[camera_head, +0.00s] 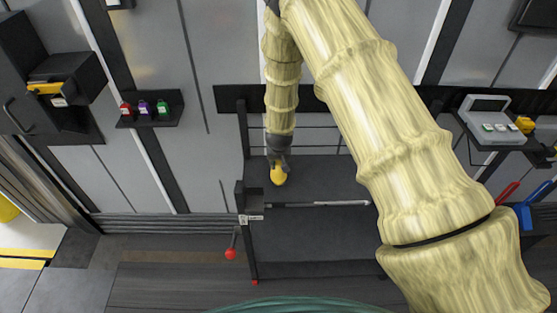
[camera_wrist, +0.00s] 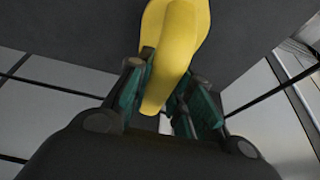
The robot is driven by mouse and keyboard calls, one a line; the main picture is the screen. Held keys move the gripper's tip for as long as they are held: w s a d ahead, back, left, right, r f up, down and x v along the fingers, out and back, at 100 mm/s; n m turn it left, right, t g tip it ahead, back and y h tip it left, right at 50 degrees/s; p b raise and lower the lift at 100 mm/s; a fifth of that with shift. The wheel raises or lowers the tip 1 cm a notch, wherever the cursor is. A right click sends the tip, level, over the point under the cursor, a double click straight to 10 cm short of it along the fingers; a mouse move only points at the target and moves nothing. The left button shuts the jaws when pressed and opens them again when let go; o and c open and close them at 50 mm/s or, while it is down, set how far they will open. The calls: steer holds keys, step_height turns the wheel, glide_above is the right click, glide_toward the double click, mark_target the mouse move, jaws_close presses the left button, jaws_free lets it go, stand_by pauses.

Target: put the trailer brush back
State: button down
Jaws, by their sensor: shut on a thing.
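My gripper (camera_head: 278,160) points down and is shut on a smooth yellow thing (camera_head: 278,175), which I take to be the trailer brush. In the wrist view the yellow thing (camera_wrist: 172,55) sits between the two green-padded fingers (camera_wrist: 160,95) and extends beyond them. No bristles show, so its kind is not certain. In the head view the gripper and yellow thing are in front of a dark two-level rack (camera_head: 310,240), over its upper deck. I cannot tell whether the yellow thing touches the deck.
A black-and-white rod (camera_head: 315,204) runs along the rack's front. A red-knobbed lever (camera_head: 231,253) hangs at its left. A small shelf (camera_head: 150,121) holds red, purple and green bottles. A black holder (camera_head: 75,80) bears a yellow item. Red (camera_head: 508,192) and blue (camera_head: 524,215) handled items hang right.

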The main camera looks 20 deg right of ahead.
steer(key=shift+f, duration=0.15)
steer(key=c, duration=1.3)
jaws_free()
steer(key=shift+r, duration=0.25)
steer(key=shift+b+v, duration=1.95)
steer(key=shift+v, duration=4)
steer(key=shift+s+f, duration=0.1)
